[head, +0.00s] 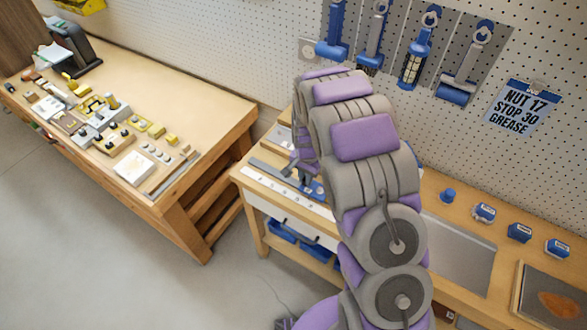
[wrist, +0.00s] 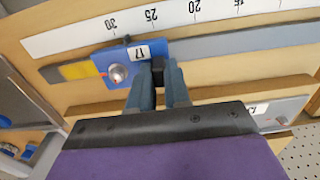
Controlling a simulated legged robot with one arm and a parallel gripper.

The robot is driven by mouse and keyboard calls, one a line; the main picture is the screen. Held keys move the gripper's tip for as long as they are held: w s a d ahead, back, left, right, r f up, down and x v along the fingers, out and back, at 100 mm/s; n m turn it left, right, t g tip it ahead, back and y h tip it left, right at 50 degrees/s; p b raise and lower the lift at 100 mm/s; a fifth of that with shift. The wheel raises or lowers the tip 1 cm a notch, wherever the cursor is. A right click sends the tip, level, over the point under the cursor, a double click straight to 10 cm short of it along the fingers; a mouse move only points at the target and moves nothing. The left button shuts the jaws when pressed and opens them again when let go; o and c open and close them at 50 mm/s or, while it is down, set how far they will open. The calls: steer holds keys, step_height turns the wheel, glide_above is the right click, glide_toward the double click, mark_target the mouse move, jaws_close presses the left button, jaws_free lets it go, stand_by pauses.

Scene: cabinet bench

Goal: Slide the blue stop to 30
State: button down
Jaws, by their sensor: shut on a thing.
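The blue stop (wrist: 128,56) sits on a grey rail (wrist: 235,42) in the wrist view. It carries a silver knob (wrist: 117,73) and a small white label reading 17. A white scale (wrist: 75,38) runs beside the rail, its numbers upside down in this view; the stop lies near the 30 and 25 marks. My gripper (wrist: 158,68) is shut on a small black tab (wrist: 158,76) at the stop's right side. In the head view the blue stop (head: 315,188) shows beside my arm, which hides part of the rail; the fingertips are hard to make out.
Left of the stop the rail has a yellow and grey section (wrist: 78,71). Another block with a label (wrist: 281,109) lies at the right. Several blue items (head: 519,232) stand on the bench to the right.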

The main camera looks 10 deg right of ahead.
steer(key=shift+s+d, duration=0.5)
steer(key=shift+d, duration=0.15)
steer(key=c, duration=1.1)
jaws_free()
steer(key=shift+r, duration=0.15)
step_height(320, 180, up, 17)
steer(key=shift+w+p, duration=0.1)
steer(key=shift+p, duration=0.95)
